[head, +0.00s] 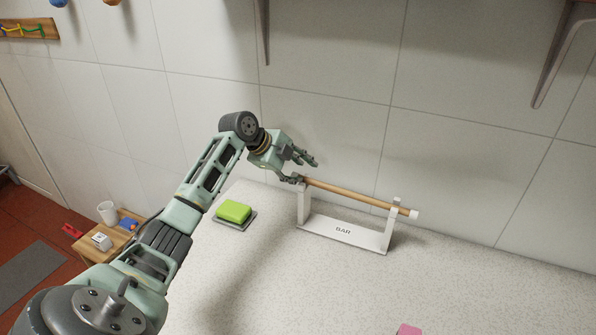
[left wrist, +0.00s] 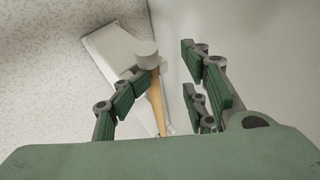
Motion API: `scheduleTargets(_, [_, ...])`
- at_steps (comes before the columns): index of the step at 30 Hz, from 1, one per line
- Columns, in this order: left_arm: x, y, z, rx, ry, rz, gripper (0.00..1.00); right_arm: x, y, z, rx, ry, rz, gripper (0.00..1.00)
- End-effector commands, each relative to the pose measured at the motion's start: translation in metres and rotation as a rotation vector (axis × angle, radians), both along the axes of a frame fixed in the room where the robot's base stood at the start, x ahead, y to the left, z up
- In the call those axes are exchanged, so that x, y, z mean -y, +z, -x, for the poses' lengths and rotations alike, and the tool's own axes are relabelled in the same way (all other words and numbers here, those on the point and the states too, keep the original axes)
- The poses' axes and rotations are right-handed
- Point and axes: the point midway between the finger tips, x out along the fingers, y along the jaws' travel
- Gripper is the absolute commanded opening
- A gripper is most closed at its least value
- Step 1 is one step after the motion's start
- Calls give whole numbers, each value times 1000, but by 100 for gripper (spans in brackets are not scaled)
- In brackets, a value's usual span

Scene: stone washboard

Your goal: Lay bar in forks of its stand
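The wooden bar (head: 350,192) with a white end cap lies across the white stand (head: 345,232) marked "BAR". Its right end sits at the right post's fork. Its left end is at the left post's top, partly hidden by my fingers, so I cannot tell how it seats there. My left gripper (head: 305,170) is at the bar's left end with its fingers apart. In the left wrist view, the bar (left wrist: 157,105) shows between the spread fingers of the gripper (left wrist: 165,85), close to the left finger; contact is unclear. My right gripper is not in view.
A green sponge (head: 233,211) lies on a dark tray on the speckled counter (head: 300,290). A pink item (head: 409,329) is at the front edge of the picture. The tiled wall rises close behind the stand. A wooden stool (head: 118,240) with small items stands at left.

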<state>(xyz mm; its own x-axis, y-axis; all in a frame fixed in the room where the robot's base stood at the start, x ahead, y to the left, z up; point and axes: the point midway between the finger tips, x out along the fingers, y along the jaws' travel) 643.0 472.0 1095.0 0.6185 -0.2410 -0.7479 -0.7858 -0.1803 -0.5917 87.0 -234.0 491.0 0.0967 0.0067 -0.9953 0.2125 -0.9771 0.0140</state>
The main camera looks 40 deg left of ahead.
Motion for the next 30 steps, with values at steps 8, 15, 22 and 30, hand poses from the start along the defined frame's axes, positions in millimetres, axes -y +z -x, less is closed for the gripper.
scheduleTargets(8, [0, 0, -1, 3, 1, -1, 39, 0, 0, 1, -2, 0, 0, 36])
scheduleTargets(15, [-2, 2, 2, 2, 1, -2, 39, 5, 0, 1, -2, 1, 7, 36])
scheduleTargets(22, [-11, 30, 25, 4, 2, -6, 39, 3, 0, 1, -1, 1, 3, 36])
scheduleTargets(30, [-23, 72, 60, 4, 1, -4, 39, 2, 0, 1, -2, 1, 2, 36])
